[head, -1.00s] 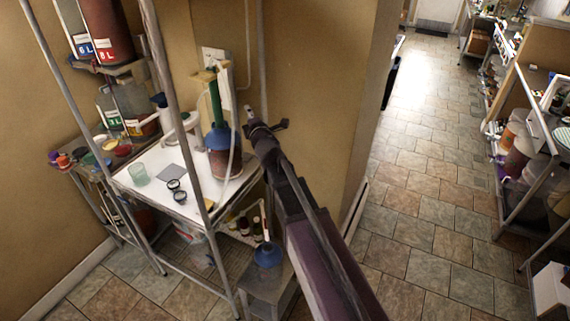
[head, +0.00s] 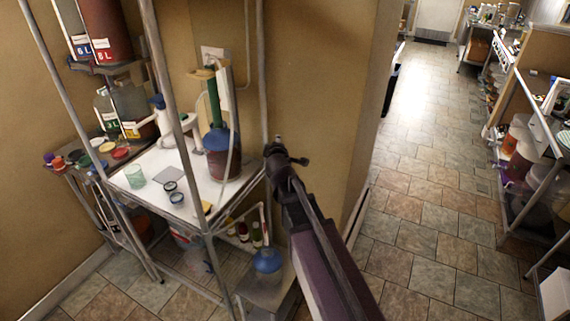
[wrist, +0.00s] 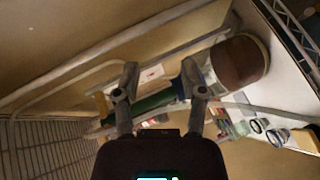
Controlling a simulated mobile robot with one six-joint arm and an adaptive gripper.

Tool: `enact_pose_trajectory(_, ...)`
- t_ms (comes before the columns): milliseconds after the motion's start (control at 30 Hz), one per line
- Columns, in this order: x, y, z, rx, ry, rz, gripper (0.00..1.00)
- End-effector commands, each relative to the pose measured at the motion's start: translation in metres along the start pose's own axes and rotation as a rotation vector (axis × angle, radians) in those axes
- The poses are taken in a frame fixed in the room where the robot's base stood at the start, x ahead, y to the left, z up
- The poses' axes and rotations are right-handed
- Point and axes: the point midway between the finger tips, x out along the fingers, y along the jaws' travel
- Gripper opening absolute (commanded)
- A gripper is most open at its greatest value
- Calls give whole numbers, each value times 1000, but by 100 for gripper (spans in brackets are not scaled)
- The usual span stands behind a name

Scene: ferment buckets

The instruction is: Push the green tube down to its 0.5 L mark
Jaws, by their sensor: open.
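The green tube (head: 213,102) stands upright above a brown-red vessel (head: 220,165) with a blue upper part, on the white table by the wall. In the wrist view the tube (wrist: 152,102) runs slanted behind and between my fingers, with the brown vessel (wrist: 240,62) at upper right. My gripper (head: 290,153) is in the air to the right of the vessel, apart from it in the head view. In the wrist view my gripper (wrist: 162,78) is open, with nothing held between its fingers. The 0.5 L mark cannot be made out.
Metal posts (head: 172,95) frame the table (head: 208,190). Labelled bottles (head: 130,105) stand at left. A blue round bottle (head: 267,261) sits below. The tiled floor at right is open.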

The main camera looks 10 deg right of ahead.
Motion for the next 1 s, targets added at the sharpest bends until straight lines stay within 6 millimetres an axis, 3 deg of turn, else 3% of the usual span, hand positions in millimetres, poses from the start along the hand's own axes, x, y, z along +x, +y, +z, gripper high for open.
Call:
enact_pose_trajectory(433, -7, -39, 37, 155, -122, -106, 54)
enact_pose_trajectory(1000, -9, -43, 41, 178, -140, -123, 54)
